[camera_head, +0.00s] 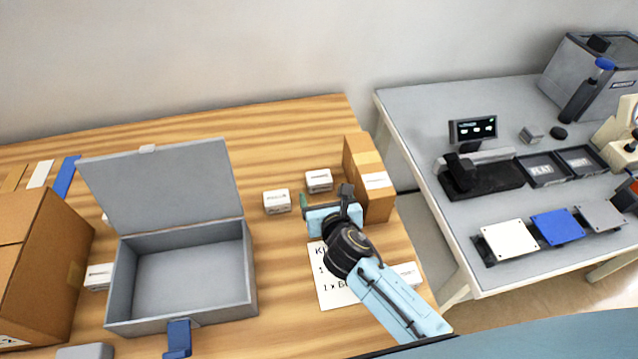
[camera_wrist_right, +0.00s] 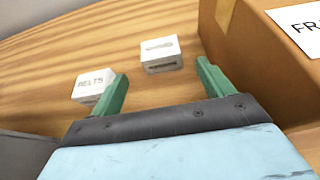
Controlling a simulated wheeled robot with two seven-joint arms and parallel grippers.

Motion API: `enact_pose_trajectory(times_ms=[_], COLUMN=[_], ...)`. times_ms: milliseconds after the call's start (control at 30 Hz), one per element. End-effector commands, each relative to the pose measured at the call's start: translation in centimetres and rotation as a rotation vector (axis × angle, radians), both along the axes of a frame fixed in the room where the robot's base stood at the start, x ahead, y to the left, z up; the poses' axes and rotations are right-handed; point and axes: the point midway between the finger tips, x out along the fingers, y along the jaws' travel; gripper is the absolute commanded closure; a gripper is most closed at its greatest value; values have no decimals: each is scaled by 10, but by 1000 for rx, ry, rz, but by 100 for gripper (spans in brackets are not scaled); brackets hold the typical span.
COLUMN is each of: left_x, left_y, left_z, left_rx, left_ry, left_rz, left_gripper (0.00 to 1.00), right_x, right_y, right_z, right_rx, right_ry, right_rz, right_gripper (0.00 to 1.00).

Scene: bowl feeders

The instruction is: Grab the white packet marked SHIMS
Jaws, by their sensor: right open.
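Several small white packets lie on the wooden table. One packet (camera_head: 318,180) is just beyond my right gripper; it also shows in the right wrist view (camera_wrist_right: 160,54), with print too small to read. A second packet (camera_head: 277,201) is to its left and reads BELTS in the wrist view (camera_wrist_right: 95,85). Other packets lie at the lower right (camera_head: 408,272) and left of the grey case (camera_head: 98,277), their marks unreadable. I cannot tell which one is marked SHIMS. My right gripper (camera_head: 326,197) is open and empty, its fingers (camera_wrist_right: 162,72) apart. My left gripper is not in view.
A brown carton (camera_head: 366,190) stands close to the right of my right gripper. A paper list (camera_head: 327,285) lies below it. An open grey case (camera_head: 250,300) is at left, beside a larger carton (camera_head: 50,265). A grey table (camera_head: 430,120) with equipment stands at right.

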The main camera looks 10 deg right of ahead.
Motion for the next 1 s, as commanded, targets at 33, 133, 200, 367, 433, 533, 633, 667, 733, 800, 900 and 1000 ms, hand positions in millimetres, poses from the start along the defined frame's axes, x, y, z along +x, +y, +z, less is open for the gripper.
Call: enact_pose_trajectory(times_ms=[33,133,200,367,433,533,633,667,733,800,900,1000], left_x=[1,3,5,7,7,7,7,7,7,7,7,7], left_y=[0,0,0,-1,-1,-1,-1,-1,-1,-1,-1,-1], left_z=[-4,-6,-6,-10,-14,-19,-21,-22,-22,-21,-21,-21], left_rx=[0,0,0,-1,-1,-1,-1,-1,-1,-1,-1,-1], left_ry=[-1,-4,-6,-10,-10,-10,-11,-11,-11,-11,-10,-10], left_rz=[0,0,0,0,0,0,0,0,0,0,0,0], left_gripper=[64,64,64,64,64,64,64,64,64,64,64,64], right_x=[8,17,20,37,49,61,69,70,71,71,71,71], right_y=[0,0,0,-1,-1,-2,-2,-2,-2,-2,-2,-2], right_z=[-5,-8,-9,-11,-13,-19,-22,-22,-22,-22,-21,-21], right_rx=[1,1,0,3,2,1,1,1,1,1,1,1], right_ry=[0,0,0,-1,-1,1,1,1,1,1,1,1], right_rz=[-2,-1,0,-3,-2,-2,-2,-2,-2,-2,-1,-1], right_gripper=[20,20,20,20,20,20,20,20,20,20,20,33])
